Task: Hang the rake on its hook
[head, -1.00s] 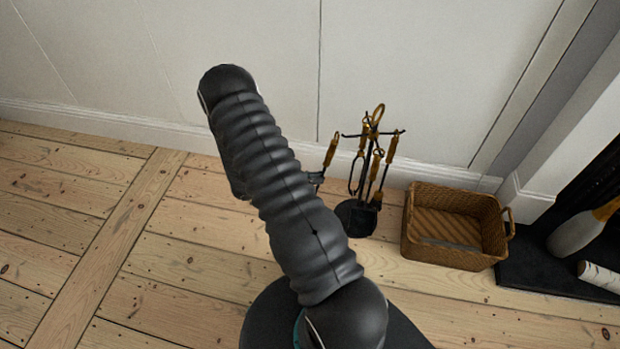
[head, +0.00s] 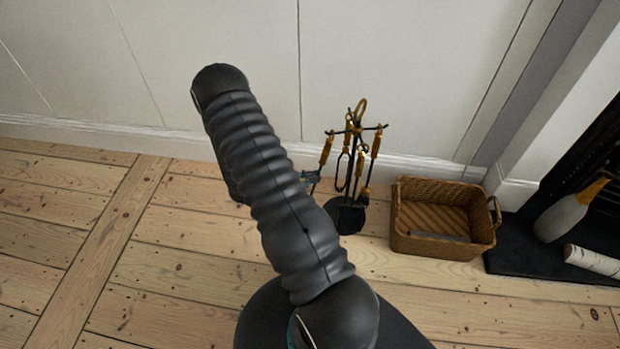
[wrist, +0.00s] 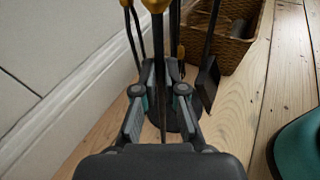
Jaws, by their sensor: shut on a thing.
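The rake, with a golden-brown handle (head: 326,150) and dark shaft, stands near upright at the left side of the fireplace tool stand (head: 348,222). My gripper (head: 311,178), mostly behind my arm in the head view, is shut on its shaft. In the wrist view the shaft runs between the fingertips of my gripper (wrist: 160,92). The handle top overlaps the stand's left arm tip in the head view; I cannot tell whether it is on a hook. The rake's lower end is not clear.
Other tools with golden handles (head: 375,143) hang on the stand. A wicker basket (head: 440,248) stands to its right, near the dark hearth (head: 510,255). The white wall (head: 400,70) is close behind. Floorboards at left are clear.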

